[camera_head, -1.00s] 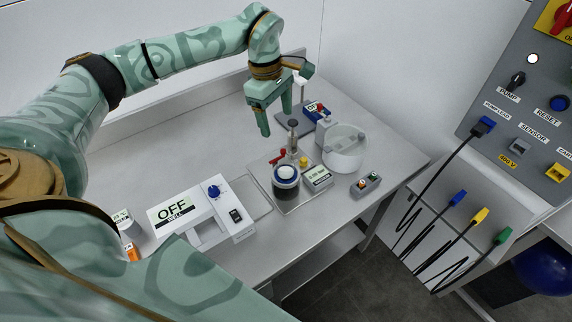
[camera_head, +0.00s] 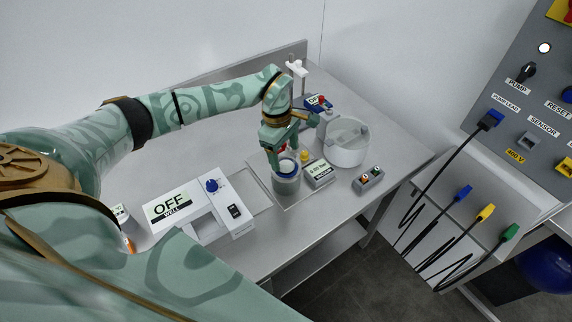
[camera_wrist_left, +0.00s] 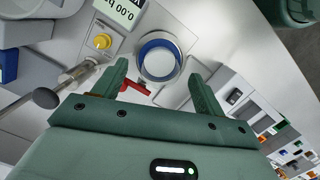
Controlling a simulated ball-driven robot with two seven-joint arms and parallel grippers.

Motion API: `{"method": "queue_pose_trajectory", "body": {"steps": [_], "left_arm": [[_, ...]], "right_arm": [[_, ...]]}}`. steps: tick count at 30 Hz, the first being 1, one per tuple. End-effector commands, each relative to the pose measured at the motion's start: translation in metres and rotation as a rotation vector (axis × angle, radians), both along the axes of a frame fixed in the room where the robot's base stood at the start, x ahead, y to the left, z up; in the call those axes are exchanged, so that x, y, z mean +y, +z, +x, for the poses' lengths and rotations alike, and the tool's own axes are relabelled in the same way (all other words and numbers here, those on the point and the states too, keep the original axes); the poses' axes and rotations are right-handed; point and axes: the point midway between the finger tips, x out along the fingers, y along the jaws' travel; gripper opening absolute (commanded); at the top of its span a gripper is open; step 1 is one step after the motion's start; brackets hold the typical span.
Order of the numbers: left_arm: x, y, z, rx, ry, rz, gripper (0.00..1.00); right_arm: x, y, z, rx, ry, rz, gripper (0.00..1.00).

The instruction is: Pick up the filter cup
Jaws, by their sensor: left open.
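The filter cup, a round vessel with a white top and blue ring, stands on the bench plate in the head view (camera_head: 287,183). In the left wrist view its open top (camera_wrist_left: 158,62) lies ahead, between the lines of the two fingers. My left gripper (camera_head: 284,159) is open and empty, just behind and above the cup, its fingers pointing down. My right gripper is not in view.
A red lever (camera_wrist_left: 136,84) and a dark-knobbed rod (camera_wrist_left: 46,98) are close to the fingers. A pressure display (camera_head: 319,172), white round tank (camera_head: 346,143) and small button box (camera_head: 367,180) stand to the right. The OFF unit (camera_head: 200,208) stands left.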

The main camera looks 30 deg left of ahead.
Motion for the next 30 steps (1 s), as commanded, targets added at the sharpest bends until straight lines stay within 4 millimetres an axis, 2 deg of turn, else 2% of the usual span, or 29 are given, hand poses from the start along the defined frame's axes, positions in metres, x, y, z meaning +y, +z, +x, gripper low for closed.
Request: {"method": "queue_pose_trajectory", "body": {"steps": [3,6,13,14,18,19,30], "left_arm": [[-0.005,-0.020,-0.001,0.003,0.001,-0.002,0.71],[-0.006,-0.029,-0.001,0.001,-0.001,0.000,0.71],[-0.005,-0.030,-0.001,0.000,-0.001,0.000,0.71],[-0.006,-0.030,-0.001,0.000,-0.001,0.000,0.66],[-0.005,-0.030,-0.001,0.000,0.000,0.000,0.27],[-0.005,-0.030,-0.001,0.000,0.000,0.000,0.23],[-0.005,-0.026,0.000,-0.001,-0.001,0.001,0.23]], "right_arm": [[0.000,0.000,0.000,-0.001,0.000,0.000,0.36],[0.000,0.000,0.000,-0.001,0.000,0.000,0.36],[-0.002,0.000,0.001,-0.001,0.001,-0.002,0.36],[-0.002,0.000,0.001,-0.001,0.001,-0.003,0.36],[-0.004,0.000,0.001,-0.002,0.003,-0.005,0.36],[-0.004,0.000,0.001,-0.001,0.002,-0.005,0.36],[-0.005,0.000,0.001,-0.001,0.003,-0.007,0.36]]}}
